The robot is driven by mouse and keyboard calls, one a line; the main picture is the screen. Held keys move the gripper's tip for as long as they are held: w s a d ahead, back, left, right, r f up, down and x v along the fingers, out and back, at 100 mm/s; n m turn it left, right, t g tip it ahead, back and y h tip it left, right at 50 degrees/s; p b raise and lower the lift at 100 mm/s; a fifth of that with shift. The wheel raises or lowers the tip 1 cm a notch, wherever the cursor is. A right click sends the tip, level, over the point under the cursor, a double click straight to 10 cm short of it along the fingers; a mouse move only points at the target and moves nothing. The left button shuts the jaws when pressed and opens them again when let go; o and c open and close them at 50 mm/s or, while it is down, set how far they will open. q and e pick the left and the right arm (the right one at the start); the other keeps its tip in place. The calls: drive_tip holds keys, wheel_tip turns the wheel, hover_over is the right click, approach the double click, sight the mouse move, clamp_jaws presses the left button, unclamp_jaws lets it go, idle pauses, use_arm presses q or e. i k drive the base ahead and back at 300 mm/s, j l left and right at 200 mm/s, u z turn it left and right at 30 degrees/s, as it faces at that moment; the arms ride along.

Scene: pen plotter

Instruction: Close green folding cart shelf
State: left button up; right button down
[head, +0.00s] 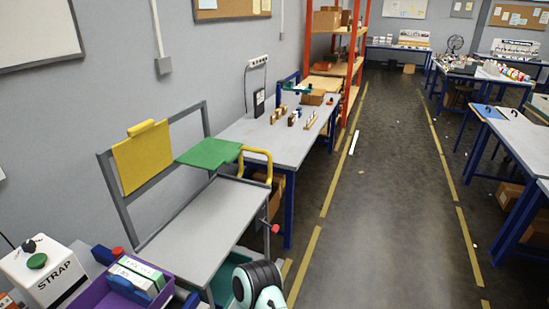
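The green folding shelf (209,153) of the grey cart sticks out about level from the cart's upright back frame, above the grey cart top (205,212). A yellow panel (143,158) beside it, to the left, stands upright against the same frame, with a yellow lip on its top edge. Neither of my grippers shows in the head view. Only a black and pale teal part of my own arm shows at the bottom edge, in front of the cart, and nothing of mine touches the green shelf.
A yellow handle (257,158) curves up at the cart's right end. A workbench (270,138) with small parts lies beyond the cart. The aisle floor (375,200) at right is largely clear.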

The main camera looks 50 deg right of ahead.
sight(210, 153)
drive_tip(key=l+z, duration=0.1)
drive_tip(key=z, duration=1.3)
drive_tip(key=i+l, duration=0.45)
drive_tip(key=i+l+u, duration=0.15)
drive_tip(key=i+l, duration=0.3)
drive_tip(key=l, duration=0.1)
